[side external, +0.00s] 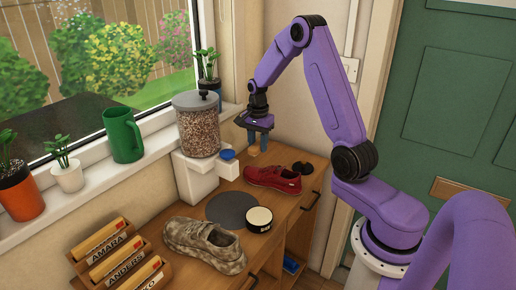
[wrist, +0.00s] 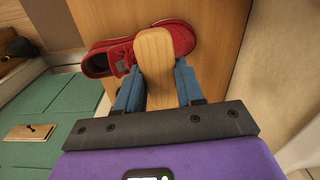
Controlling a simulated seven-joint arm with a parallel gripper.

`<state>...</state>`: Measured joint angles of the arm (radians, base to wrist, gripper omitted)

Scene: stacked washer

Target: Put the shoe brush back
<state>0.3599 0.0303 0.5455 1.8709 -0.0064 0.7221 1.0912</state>
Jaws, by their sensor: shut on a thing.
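My gripper (side external: 258,142) is above the wooden bench, at its far end beside the red shoe (side external: 272,178). In the wrist view its two blue fingers are shut on the shoe brush (wrist: 154,52), one on each side. The brush shows a smooth, pale wooden back with rounded ends; its bristles are hidden. The red shoe (wrist: 172,36) lies beyond the brush in the wrist view, partly covered by it. In the side view the brush is small and hard to make out between the fingertips.
A grey round mat (side external: 226,210), a tin (side external: 259,219) and a camouflage shoe (side external: 203,243) are on the bench (side external: 287,205). A jar dispenser (side external: 197,128) stands left of my gripper. Black discs (side external: 303,168) lie right of the red shoe.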

